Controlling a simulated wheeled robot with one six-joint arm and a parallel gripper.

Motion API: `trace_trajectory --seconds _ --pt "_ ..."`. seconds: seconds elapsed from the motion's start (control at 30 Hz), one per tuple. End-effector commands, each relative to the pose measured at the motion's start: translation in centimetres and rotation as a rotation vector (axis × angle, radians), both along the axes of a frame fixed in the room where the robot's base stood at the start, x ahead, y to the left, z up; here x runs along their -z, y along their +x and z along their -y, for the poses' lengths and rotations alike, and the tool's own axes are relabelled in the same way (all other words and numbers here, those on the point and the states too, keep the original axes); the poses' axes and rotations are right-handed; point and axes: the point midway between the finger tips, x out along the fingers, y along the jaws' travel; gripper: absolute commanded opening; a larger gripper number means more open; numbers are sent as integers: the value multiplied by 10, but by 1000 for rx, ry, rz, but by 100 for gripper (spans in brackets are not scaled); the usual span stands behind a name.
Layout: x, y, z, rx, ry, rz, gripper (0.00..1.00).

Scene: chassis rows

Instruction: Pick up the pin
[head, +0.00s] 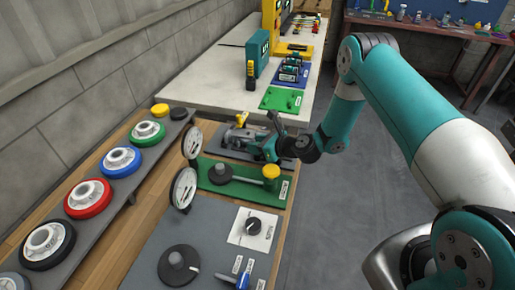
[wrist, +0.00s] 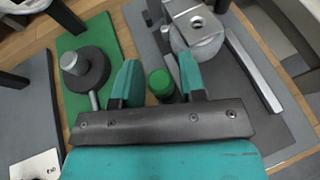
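A green round-topped cylinder (wrist: 160,84), likely the pin, shows in the wrist view between the two teal fingers of my gripper (wrist: 160,74). A narrow gap shows on each side of it, so the fingers look open around it and not closed on it. Its lower part is hidden by my gripper's palm. In the head view my gripper (head: 258,143) is low over the grey board (head: 215,147); I cannot make out the green cylinder there.
A grey metal fixture (wrist: 196,32) stands close to the fingers. A green board (wrist: 77,45) holds a black disc (wrist: 85,75) with a peg and rod; a yellow knob (head: 271,171) stands there too. Coloured wheels, such as a red one (head: 88,199), line the left shelf. Floor at right is clear.

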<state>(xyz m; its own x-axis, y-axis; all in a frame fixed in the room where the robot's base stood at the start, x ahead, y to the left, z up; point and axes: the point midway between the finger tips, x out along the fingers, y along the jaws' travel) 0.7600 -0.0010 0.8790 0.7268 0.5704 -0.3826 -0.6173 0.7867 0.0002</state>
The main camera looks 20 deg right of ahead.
Motion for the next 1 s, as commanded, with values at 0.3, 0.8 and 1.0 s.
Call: trace_trajectory --seconds 0.3,0.8,1.0 --pt "0 0 0 0 0 0 0" --pt "-39 1 0 -1 -1 6 0" --pt "-89 1 0 -1 -2 8 0"
